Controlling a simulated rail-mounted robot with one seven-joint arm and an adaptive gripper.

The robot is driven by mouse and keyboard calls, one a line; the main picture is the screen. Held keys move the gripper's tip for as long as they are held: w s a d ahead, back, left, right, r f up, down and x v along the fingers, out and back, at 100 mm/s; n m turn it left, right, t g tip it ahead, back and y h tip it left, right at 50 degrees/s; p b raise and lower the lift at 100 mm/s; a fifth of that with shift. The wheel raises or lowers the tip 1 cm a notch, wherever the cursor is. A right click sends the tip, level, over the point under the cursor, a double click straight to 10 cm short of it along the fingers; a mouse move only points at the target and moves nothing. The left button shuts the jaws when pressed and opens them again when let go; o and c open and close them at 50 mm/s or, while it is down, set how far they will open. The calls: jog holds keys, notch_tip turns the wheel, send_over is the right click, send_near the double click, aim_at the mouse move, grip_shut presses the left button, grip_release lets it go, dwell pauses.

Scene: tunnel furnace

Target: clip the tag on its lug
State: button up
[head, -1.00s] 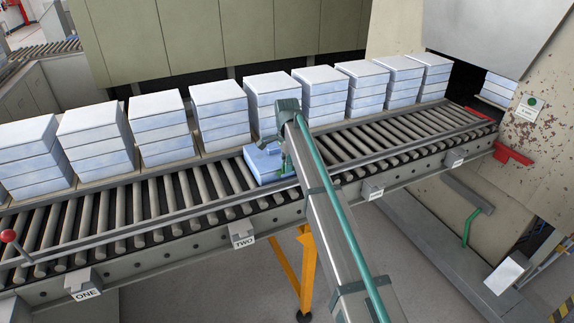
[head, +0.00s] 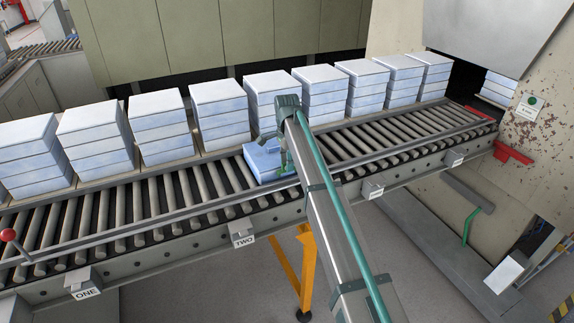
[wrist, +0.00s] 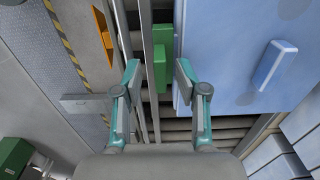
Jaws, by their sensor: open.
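A light blue slab (head: 262,160) lies on the conveyor rollers below my gripper (head: 285,170). In the wrist view the slab (wrist: 225,60) is at the right, with a raised blue bar (wrist: 275,63) on its top. A small green piece (wrist: 161,80) stands beside the slab's edge, next to the rail. It shows between and beyond the fingertips of my gripper (wrist: 157,72), which are spread apart with nothing held. I cannot tell whether the green piece is the tag or its lug. My arm and gripper hide this spot in the head view.
Stacks of pale blue slabs (head: 220,104) line the back of the conveyor. A metal rail (head: 130,232) runs along its front, above plates such as ONE (head: 87,294) and TWO (head: 243,241). A red-knobbed lever (head: 8,236) is at left. The furnace wall (head: 540,150) is at right.

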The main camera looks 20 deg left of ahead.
notch_tip(320, 180, up, 11)
dwell(0.4)
